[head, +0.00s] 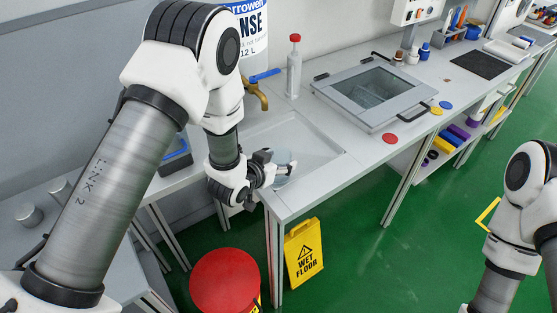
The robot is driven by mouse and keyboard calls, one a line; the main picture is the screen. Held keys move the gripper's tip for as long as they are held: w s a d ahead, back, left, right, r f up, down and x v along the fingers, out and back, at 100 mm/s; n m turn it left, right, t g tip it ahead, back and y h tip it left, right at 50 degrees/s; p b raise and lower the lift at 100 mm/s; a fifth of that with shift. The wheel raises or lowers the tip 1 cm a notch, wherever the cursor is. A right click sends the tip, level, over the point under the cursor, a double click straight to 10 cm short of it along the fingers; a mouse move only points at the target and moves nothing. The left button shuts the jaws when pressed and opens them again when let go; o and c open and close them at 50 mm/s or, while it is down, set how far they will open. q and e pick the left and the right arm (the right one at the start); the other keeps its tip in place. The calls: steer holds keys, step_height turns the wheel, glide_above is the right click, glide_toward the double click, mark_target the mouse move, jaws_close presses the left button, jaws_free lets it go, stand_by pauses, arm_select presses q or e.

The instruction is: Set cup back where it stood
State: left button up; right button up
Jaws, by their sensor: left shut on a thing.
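A pale, see-through cup (285,158) is in the head view, at the near left end of the bench over the sink basin's area. My left gripper (274,168) is shut on it from the left. The gripper hides part of the cup, and I cannot tell whether the cup's base touches a surface. My right arm is at the right edge of the head view, but its gripper is out of the picture.
A brass tap (256,95) with a blue handle and a red-capped bottle (294,66) stand behind the basin (322,154). A grey lidded unit (374,92) is set in the bench. A yellow wet floor sign (304,253) and a red bin (225,281) stand below.

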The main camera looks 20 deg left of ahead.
arm_select(q)
steer(key=shift+s+a+f, duration=0.1)
steer(key=shift+f, duration=0.05)
steer(key=o, duration=1.3)
steer(key=shift+r, duration=0.2)
steer(key=b+v, duration=0.2)
steer(key=v, duration=1)
steer(key=s+a+f+n+g+y, duration=0.2)
steer(key=s+f+g, duration=0.55)
steer(key=f, duration=0.75)
steer(key=s+f+g, duration=0.1)
steer(key=s+f, duration=0.2)
steer(key=s, duration=0.2)
steer(key=s+a+f+n+g+y, duration=0.1)
steer(key=s+f+g, duration=0.1)
steer(key=s+f, duration=0.2)
steer(key=s+a+f+g, duration=0.1)
steer(key=s+f+g, duration=0.1)
steer(key=s, duration=0.6)
steer(key=shift+s+a+f+n+y, duration=0.1)
steer(key=shift+f+n+y, duration=0.05)
steer(key=shift+f, duration=0.25)
steer(key=shift+s+f+n+y, duration=0.1)
steer(key=shift+f+n+y, duration=0.05)
steer(key=shift+f, duration=0.25)
